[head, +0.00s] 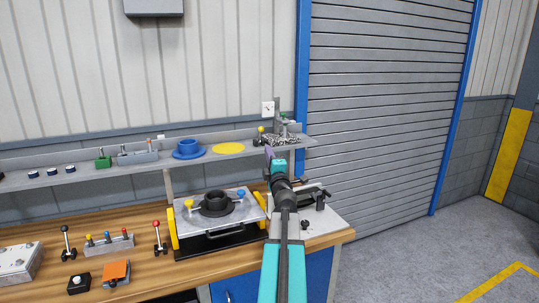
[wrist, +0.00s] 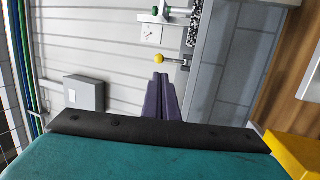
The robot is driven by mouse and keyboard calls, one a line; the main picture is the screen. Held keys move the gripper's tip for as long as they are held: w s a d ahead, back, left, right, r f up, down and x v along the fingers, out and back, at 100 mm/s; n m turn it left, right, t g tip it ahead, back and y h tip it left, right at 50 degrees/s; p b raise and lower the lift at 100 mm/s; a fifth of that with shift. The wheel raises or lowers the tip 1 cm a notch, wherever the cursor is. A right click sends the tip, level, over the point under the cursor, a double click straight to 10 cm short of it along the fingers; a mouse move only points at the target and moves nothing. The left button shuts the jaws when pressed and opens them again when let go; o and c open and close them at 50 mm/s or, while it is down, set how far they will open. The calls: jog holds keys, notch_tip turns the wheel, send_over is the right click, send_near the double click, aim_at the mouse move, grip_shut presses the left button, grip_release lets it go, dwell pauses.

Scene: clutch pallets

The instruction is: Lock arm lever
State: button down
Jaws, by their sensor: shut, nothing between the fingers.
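A small lever with a yellow ball knob (head: 261,130) stands at the right end of the wall shelf, beside a grey upright fixture (head: 283,122). In the wrist view the knob (wrist: 159,58) and its short rod show just beyond my fingertips. My gripper (head: 269,152) has purple fingers and is just below and right of the knob in the head view. In the wrist view the fingers (wrist: 161,76) are together and empty, pointing toward the knob. A gap seems to show; contact cannot be made out. I cannot tell from the frames which lever is the arm lever.
The shelf (head: 73,174) also carries a blue flanged part (head: 187,149) and a yellow disc (head: 229,148). On the bench below, a pallet (head: 242,218) holds a dark ring. Levers with red (head: 157,224) and black knobs stand left. A shutter door (head: 385,110) is right.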

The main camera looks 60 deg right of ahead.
aim_at(261, 129)
jog(key=shift+p+x, duration=1.7)
jog(key=shift+x, duration=4.15)
jog(key=shift+w+d+r, duration=0.15)
jog(key=shift+d+r, duration=0.05)
jog(key=shift+r, duration=0.2)
jog(key=shift+w+d+r, duration=0.25)
jog(key=shift+w+r, duration=0.1)
jog(key=shift+r, duration=0.05)
jog(key=shift+w+d+r, duration=0.5)
jog(key=shift+w+r, duration=0.1)
jog(key=shift+w, duration=0.05)
jog(key=shift+b+x, duration=0.4)
jog(key=shift+x, duration=0.95)
jog(key=shift+w+d+r, duration=0.15)
jog(key=shift+w, duration=0.2)
jog(key=shift+w+d+r, duration=0.1)
jog(key=shift+w+d, duration=0.05)
jog(key=shift+w, duration=0.2)
jog(key=shift+a+r, duration=0.1)
